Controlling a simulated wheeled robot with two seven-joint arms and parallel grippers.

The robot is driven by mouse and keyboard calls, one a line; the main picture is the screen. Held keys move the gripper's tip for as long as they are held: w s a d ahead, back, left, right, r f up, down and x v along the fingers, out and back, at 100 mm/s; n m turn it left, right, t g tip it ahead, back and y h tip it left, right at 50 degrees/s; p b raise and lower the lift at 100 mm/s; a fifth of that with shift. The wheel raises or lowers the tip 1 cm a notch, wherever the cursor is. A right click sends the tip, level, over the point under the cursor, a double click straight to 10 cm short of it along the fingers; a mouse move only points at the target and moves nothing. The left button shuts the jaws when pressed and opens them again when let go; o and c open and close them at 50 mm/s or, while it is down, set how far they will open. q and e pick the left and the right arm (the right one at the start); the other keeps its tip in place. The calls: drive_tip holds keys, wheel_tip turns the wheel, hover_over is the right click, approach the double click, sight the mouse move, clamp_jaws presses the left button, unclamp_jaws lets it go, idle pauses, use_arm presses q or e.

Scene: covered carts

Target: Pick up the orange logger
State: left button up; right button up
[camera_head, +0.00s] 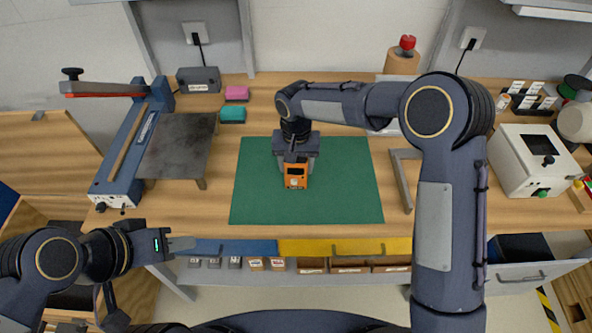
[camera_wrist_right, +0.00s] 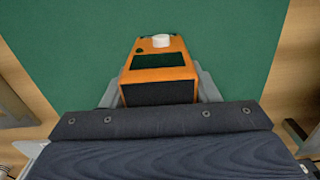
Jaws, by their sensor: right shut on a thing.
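The orange logger (camera_head: 296,175) is a small orange box with a dark screen, on the green mat (camera_head: 345,185) in the head view. In the right wrist view the logger (camera_wrist_right: 160,68) shows its dark panel, a white knob and a black end facing me. My right gripper (camera_head: 296,163) reaches down over the mat and is shut on the logger, with a grey finger on each side (camera_wrist_right: 158,88). I cannot tell whether the logger touches the mat. My left gripper (camera_head: 182,243) is at the table's front left edge, away from the logger; its finger opening is unclear.
A blue sealer-like device (camera_head: 128,155) and a dark plate (camera_head: 178,145) stand left of the mat. A grey bracket (camera_head: 402,178) and a white machine (camera_head: 530,155) stand to the right.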

drive_tip(key=shift+r, duration=0.15)
